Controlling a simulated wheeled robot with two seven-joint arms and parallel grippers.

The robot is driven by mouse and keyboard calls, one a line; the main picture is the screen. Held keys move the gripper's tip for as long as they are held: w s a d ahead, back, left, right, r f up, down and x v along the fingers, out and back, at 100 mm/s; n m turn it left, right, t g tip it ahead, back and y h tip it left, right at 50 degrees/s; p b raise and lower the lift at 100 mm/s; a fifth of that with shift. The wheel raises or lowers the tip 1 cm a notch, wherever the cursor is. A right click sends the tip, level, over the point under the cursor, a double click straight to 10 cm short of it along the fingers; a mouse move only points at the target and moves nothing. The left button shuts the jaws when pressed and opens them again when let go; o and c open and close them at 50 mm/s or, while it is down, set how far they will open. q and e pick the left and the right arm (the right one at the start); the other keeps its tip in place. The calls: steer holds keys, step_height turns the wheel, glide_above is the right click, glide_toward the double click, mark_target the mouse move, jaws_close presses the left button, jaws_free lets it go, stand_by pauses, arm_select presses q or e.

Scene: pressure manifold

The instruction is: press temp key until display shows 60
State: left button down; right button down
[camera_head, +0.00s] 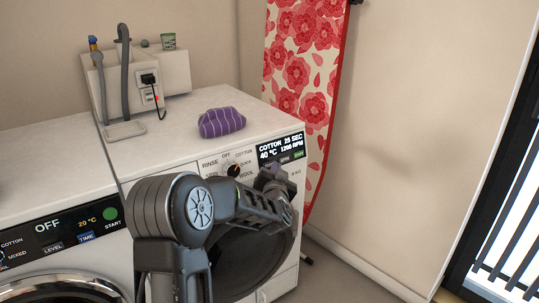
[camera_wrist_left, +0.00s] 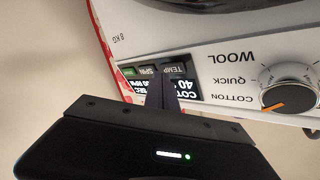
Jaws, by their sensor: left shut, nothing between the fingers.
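The right machine's black display (camera_head: 280,146) reads COTTON, 40 °C, 25 SEC, 1200 RPM. In the left wrist view the panel is upside down, and my gripper partly covers the display (camera_wrist_left: 185,90). The TEMP key (camera_wrist_left: 178,69) shows there beside the SPIN key (camera_wrist_left: 149,71) and a green key (camera_wrist_left: 128,72). My left gripper (camera_wrist_left: 160,82) is shut and empty, its tips over the panel near the TEMP and SPIN keys. I cannot tell whether they touch. In the head view the left gripper (camera_head: 272,172) is just below the display. My right gripper is out of view.
The programme knob (camera_head: 235,170) is left of the keys. A purple striped cloth bundle (camera_head: 221,122) lies on the machine top. A second machine's panel (camera_head: 70,228) reads OFF and 20 °C. A floral ironing board (camera_head: 300,75) stands behind on the right.

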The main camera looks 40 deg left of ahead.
arm_select(q)
steer(key=shift+w+a+f, duration=0.1)
steer(key=shift+w+a, duration=0.05)
steer(key=shift+a, duration=0.25)
steer(key=shift+a, duration=0.15)
stand_by(0.4)
steer(key=shift+d, duration=0.6)
steer(key=s+d+r+p, duration=0.1)
steer(key=s+d+p, duration=0.1)
steer(key=d, duration=0.3)
steer(key=shift+d+r, duration=0.3)
steer(key=shift+r, duration=0.05)
